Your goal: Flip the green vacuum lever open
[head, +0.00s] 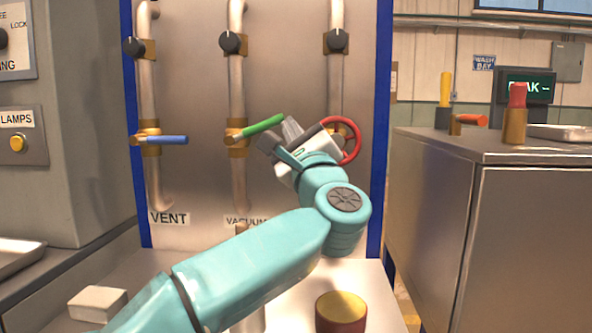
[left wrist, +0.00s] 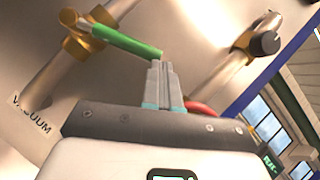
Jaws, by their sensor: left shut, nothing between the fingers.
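The green lever (head: 262,126) sits on a brass valve (head: 236,136) on the middle pipe, above the VACUUM label. It points right and tilts slightly upward. My left gripper (head: 280,134) is shut and empty, with its fingertips close by the lever's free right end. In the left wrist view the green lever (left wrist: 128,41) ends just beside the shut fingertips (left wrist: 160,66). I cannot tell whether they touch. My right gripper is not in view.
A blue lever (head: 168,140) is on the VENT pipe to the left. A red handwheel (head: 351,141) is just right of my left gripper, partly hidden by it. Black knobs (head: 230,43) are higher on the pipes. A red and yellow cup (head: 341,312) and white block (head: 97,303) are below.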

